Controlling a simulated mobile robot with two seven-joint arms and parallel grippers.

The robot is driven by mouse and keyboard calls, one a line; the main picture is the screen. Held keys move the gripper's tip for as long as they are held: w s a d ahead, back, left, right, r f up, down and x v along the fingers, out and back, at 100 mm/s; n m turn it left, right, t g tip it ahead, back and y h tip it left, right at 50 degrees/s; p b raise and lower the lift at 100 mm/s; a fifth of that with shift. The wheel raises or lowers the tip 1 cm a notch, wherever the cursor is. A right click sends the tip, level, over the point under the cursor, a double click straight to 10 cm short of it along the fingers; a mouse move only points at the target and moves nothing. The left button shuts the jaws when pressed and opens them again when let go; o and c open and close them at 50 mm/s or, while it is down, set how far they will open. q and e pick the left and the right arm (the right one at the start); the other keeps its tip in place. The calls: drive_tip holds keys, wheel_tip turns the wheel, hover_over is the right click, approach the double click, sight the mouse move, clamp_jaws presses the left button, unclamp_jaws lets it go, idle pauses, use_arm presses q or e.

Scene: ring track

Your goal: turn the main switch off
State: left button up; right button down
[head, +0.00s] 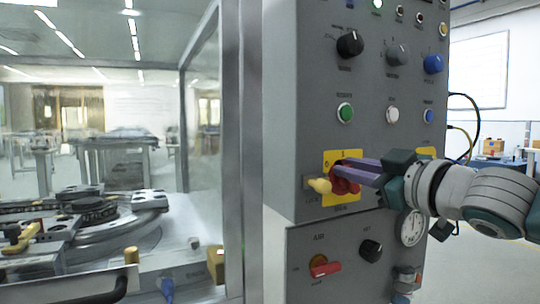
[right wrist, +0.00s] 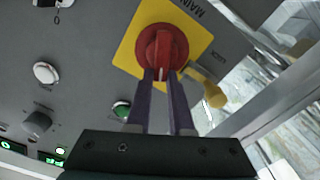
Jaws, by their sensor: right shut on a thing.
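The main switch (head: 345,186) is a red rotary knob on a yellow plate (head: 330,158), on the front of a grey control cabinet. My right gripper (head: 350,174) reaches in from the right with its purple fingers shut on the knob, partly hiding it. In the right wrist view the red knob (right wrist: 163,42) sits on its yellow plate (right wrist: 128,52) marked "MAIN". The gripper (right wrist: 162,76) has one finger on either side of the knob's grip, where a white mark shows. A yellow tag-like piece (head: 319,185) hangs beside the switch. My left gripper is out of view.
Knobs and buttons, including a green button (head: 345,112), sit above the switch. A second red switch (head: 325,268), a black knob (head: 371,250) and a round gauge (head: 411,228) are below. A glazed machine enclosure with a metal post (head: 240,120) stands close on the left.

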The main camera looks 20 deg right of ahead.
drive_tip(key=n, duration=0.3)
drive_tip(key=f+n+p, duration=0.1)
drive_tip(key=n, duration=0.2)
drive_tip(key=f+n, duration=0.1)
drive_tip(key=n, duration=0.2)
drive_tip(key=shift+s+a+f+n+p, duration=0.1)
drive_tip(key=shift+a+f+n+p, duration=0.2)
drive_tip(key=shift+a+p, duration=0.1)
drive_tip(key=shift+n, duration=1.3)
